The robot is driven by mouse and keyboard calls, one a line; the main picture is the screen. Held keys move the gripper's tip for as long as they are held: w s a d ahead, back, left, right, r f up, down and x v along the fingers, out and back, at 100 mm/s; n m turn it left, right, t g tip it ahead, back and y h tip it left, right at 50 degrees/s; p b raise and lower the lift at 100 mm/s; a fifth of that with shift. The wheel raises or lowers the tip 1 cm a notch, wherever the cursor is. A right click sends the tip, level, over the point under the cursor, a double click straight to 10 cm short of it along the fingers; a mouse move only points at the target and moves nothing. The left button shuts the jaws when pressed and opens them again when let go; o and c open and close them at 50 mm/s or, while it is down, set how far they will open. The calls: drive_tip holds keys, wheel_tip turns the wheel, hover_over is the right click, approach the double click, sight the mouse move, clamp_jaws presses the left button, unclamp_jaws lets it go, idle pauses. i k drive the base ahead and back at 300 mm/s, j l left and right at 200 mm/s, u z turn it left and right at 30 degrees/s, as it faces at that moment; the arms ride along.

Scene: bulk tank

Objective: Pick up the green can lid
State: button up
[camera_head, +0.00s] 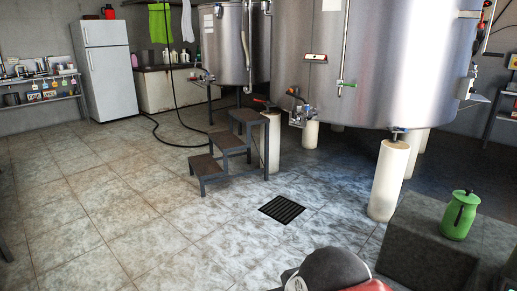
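A green can (457,220) stands upright on a dark grey block at the lower right. Its green lid (466,196) sits on top of the can, with a dark knob or handle part at the top. The lid is small here, and its exact edge against the can is hard to tell. My gripper is not in view. A rounded dark, red and white shape at the bottom centre appears to be part of my arm, to the left of the can and apart from it.
The grey block (430,240) fills the lower right. Large steel tanks (385,60) on white pillars (389,180) stand behind it. Dark steps (228,150) and a floor grate (281,209) lie mid-floor. Tiled floor at left is clear. A white fridge (107,75) stands far left.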

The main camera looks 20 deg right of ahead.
sight(466, 196)
drive_tip(key=i+l+z, duration=0.25)
drive_tip(key=i+z, duration=0.7)
drive_tip(key=i+j+z, duration=0.1)
drive_tip(key=i+z, duration=0.35)
drive_tip(key=i+j+z, duration=0.25)
drive_tip(key=i+z, duration=0.6)
drive_tip(key=i+j+z, duration=0.1)
drive_tip(key=i+z, duration=0.3)
drive_tip(key=i, duration=0.1)
